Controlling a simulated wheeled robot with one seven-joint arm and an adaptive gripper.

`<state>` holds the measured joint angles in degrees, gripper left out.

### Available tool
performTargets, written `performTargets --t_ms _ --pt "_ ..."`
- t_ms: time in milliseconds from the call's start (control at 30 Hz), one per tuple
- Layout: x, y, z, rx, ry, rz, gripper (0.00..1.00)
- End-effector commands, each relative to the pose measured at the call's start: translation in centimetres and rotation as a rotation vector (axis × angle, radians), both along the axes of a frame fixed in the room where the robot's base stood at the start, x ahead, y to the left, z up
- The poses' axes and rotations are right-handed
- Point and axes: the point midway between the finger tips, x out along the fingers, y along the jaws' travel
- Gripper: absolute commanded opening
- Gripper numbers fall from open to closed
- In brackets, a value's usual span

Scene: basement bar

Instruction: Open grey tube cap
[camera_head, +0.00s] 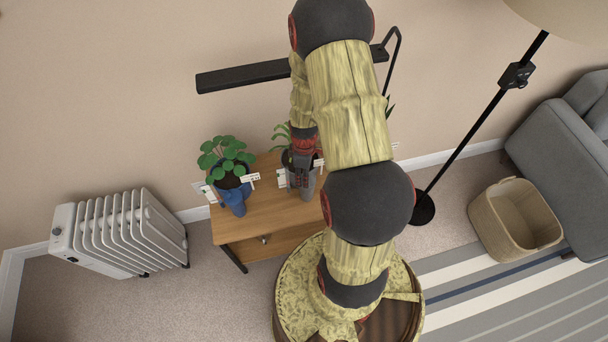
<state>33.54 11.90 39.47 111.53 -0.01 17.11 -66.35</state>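My gripper (302,172) points down over the wooden side table (248,224), in front of a plant. A grey, upright form (307,190) shows just below and beside the fingers; it may be the grey tube, but it is small and partly covered. Its cap cannot be made out. Whether the fingers touch or hold anything cannot be told. My arm hides the right part of the table.
A leafy plant (226,157) in a blue pot (234,199) stands left on the table. White tags (250,178) stick out near the plants. A white radiator (125,232) stands left. A floor lamp (470,140), woven basket (512,219) and grey sofa (565,150) are right.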

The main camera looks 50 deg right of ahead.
Motion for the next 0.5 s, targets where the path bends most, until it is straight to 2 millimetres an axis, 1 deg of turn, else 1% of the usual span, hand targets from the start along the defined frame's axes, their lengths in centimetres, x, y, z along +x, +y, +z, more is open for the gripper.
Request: performTargets --t_ms 133,500 --pt "0.01 0.0 0.04 0.0 0.0 0.0 0.33" --pt "0.01 0.0 0.05 0.0 0.0 0.0 0.12"
